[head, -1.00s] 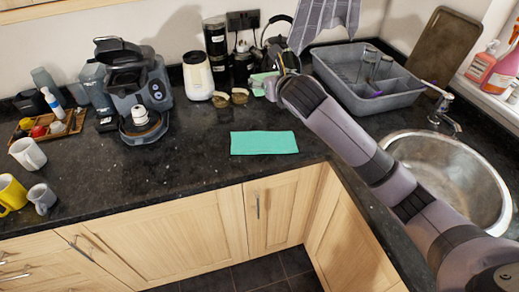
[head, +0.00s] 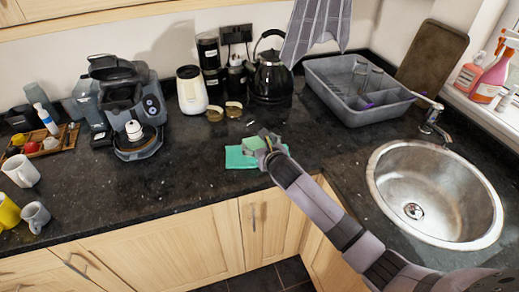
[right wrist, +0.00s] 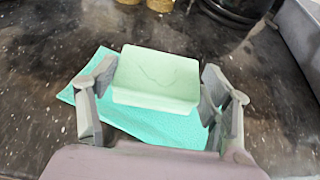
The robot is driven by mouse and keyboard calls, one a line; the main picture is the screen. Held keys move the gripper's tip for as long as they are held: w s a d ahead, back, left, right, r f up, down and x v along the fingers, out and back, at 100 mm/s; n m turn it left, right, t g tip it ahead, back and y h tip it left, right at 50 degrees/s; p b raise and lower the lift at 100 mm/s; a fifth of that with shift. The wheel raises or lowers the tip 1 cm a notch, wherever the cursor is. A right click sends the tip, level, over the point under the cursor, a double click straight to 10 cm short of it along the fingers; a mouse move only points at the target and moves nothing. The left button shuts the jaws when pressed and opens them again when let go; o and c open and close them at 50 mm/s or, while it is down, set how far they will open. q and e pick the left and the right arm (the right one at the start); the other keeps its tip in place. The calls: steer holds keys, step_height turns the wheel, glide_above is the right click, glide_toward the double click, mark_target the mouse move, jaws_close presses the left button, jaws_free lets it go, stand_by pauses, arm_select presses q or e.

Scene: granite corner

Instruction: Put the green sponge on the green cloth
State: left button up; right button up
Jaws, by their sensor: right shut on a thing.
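The green sponge (right wrist: 155,78) is a pale green block held between the two fingers of my right gripper (right wrist: 158,92) in the right wrist view. It also shows in the head view (head: 252,144), partly hidden by the gripper (head: 264,145). The green cloth (head: 238,160) lies flat on the dark counter near its front edge. In the right wrist view the cloth (right wrist: 165,124) shows behind and below the sponge. I cannot tell whether the sponge touches the cloth. My left gripper is not in view.
A white grinder-like jar (head: 192,90), a black kettle (head: 271,78) and small brown-topped items (head: 224,111) stand behind the cloth. A grey dish rack (head: 350,100) and the round sink (head: 435,190) are to the right. A coffee machine (head: 128,105) is left; counter between is clear.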

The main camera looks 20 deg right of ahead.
step_height(320, 180, down, 2)
steer(key=shift+f, duration=0.15)
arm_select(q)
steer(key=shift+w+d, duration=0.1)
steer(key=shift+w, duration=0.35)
arm_select(e)
steer(key=shift+f, duration=0.15)
steer(key=shift+s+f, duration=0.15)
steer(key=shift+f, duration=0.4)
steer(key=o, duration=0.9)
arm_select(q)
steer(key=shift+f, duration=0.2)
arm_select(e)
steer(key=shift+o, duration=0.2)
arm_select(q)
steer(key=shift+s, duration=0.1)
arm_select(e)
steer(key=shift+r, duration=0.1)
